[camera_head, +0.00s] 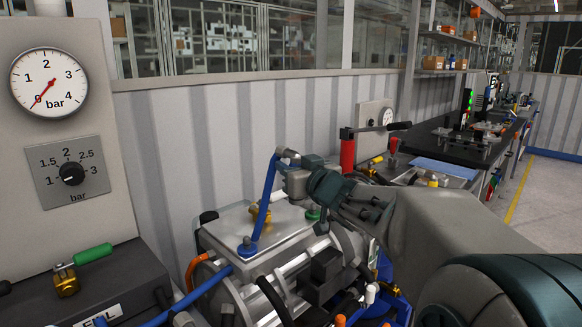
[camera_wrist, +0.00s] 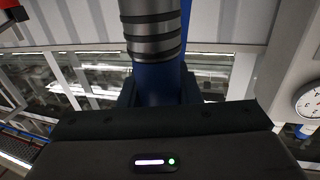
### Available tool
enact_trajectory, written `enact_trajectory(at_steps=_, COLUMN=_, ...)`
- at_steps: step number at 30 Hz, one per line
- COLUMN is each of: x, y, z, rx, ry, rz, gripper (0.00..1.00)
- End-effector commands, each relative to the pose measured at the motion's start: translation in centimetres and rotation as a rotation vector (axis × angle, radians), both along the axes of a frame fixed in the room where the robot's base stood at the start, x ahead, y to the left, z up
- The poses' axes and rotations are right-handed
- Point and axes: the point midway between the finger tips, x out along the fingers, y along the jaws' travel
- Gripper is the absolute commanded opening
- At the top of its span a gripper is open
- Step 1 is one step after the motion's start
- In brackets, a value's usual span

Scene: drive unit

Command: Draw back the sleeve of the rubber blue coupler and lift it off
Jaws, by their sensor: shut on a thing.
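The coupler (camera_head: 288,153) is a grey metal piece at the end of a blue hose (camera_head: 268,195), held in the air above the drive unit (camera_head: 285,222). In the wrist view the coupler (camera_wrist: 150,28) is a silver cylinder with dark bands, above a blue section (camera_wrist: 158,88). My gripper (camera_head: 298,168) is shut on it; in the wrist view the fingers (camera_wrist: 158,98) stand on either side of the blue section. The sleeve's position cannot be told.
A panel with a pressure gauge (camera_head: 48,82) and dial (camera_head: 71,173) is at the left. A green-handled valve (camera_head: 93,254) is below it.

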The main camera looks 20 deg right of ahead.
Motion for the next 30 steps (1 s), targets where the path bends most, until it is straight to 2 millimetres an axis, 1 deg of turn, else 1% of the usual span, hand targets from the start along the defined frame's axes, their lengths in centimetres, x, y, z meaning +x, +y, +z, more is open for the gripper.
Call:
enact_trajectory(at_steps=16, x=0.0, y=0.0, z=0.8, rx=0.0, ry=-0.002, rz=0.0, gripper=0.03)
enact_trajectory(at_steps=30, x=0.0, y=0.0, z=3.1, rx=0.0, ry=-0.002, rz=0.0, gripper=0.03)
